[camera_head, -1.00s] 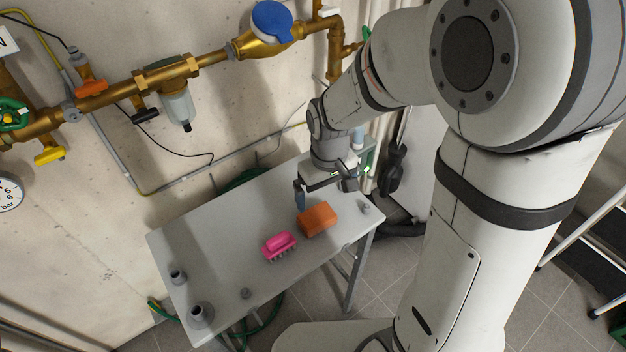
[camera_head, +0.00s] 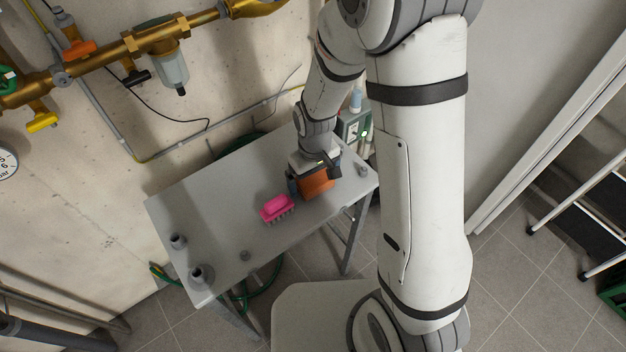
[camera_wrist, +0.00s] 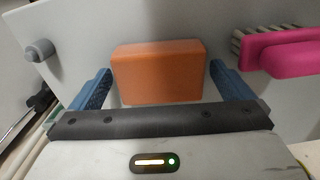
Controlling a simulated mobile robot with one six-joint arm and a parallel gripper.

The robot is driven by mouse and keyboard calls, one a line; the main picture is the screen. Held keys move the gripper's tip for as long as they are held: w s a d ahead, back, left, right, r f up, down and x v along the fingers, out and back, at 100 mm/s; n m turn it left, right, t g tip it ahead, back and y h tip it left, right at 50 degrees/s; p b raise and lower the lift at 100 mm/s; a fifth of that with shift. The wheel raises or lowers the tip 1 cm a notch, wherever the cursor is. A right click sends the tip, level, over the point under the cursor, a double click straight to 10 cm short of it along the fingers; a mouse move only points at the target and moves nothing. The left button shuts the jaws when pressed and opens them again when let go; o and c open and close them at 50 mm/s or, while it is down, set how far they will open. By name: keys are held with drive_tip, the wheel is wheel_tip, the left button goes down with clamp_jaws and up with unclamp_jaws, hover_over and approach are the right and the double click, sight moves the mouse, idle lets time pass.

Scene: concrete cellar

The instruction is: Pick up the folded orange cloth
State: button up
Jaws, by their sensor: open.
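The folded orange cloth (camera_head: 317,184) looks like a thick block on the grey table, partly hidden by my gripper in the head view. In the wrist view the cloth (camera_wrist: 157,72) lies centred between the two blue fingers. My gripper (camera_head: 309,186) is lowered over it and open. In the wrist view the fingers of my gripper (camera_wrist: 160,86) stand on either side of the cloth, with a narrow gap at each side. I cannot tell how far down the fingers reach.
A pink brush (camera_head: 277,208) lies left of the cloth on the table (camera_head: 215,215); in the wrist view the brush (camera_wrist: 284,52) is close to the right finger. Grey fittings (camera_head: 197,273) stand at the table's left end. A small grey fitting (camera_head: 361,171) stands right of the cloth.

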sight(314, 178)
drive_tip(key=c, duration=0.9)
drive_tip(key=shift+r, duration=0.1)
wheel_tip(314, 178, up, 10)
drive_tip(key=shift+f, duration=0.1)
